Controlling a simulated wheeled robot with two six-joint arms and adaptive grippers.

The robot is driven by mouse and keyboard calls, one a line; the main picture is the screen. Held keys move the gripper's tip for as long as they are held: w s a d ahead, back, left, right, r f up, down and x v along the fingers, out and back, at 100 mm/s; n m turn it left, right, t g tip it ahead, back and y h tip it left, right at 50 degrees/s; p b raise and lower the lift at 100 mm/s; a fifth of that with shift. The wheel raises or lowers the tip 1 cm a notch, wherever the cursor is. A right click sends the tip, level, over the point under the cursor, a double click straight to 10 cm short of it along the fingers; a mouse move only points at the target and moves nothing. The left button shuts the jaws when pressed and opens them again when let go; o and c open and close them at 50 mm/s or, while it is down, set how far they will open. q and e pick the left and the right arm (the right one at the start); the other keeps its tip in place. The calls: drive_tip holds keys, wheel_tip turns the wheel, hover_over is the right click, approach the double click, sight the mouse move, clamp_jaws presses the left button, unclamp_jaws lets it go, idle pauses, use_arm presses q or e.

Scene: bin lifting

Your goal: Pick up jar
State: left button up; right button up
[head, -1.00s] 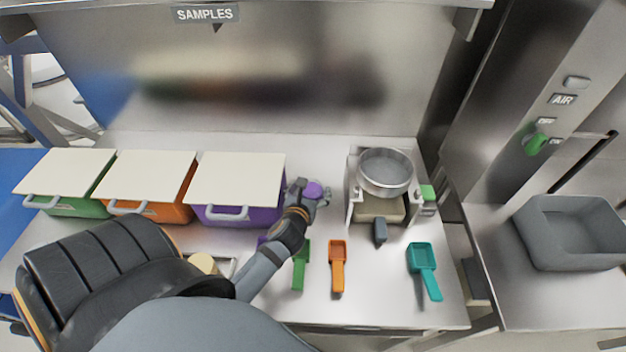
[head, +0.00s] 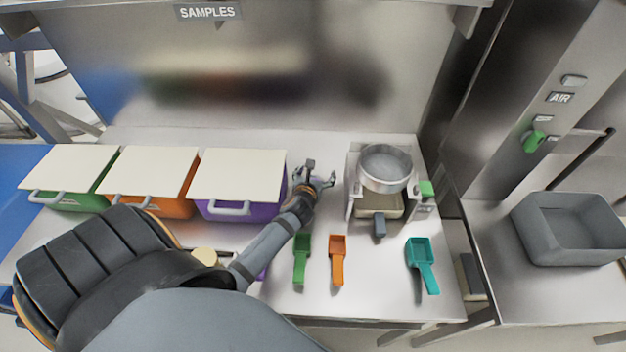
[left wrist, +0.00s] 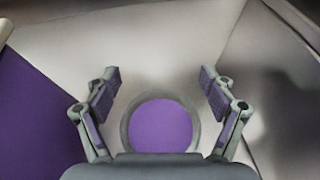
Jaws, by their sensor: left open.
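The jar (left wrist: 160,126) shows in the left wrist view from above, as a round purple lid with a grey rim. It lies low in the middle of that view, between my left gripper's fingers, with gaps on both sides. My left gripper (head: 321,171) is open. In the left wrist view, its fingers (left wrist: 160,74) are spread and hold nothing. In the head view, the gripper is over the bench just right of the purple bin, and the jar is hidden behind it. My right gripper is in neither view.
The purple bin (head: 240,206), orange bin (head: 160,206) and green bin (head: 75,202) stand in a row at left. A sieve machine (head: 384,182) stands to the right. Green (head: 302,258), orange (head: 337,260) and teal (head: 423,264) scoops lie in front. A grey tub (head: 570,230) stands far right.

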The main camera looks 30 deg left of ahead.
use_arm(q)
drive_tip(key=shift+s, duration=0.1)
drive_tip(key=c, duration=1.7)
drive_tip(key=shift+f, duration=0.15)
clamp_jaws()
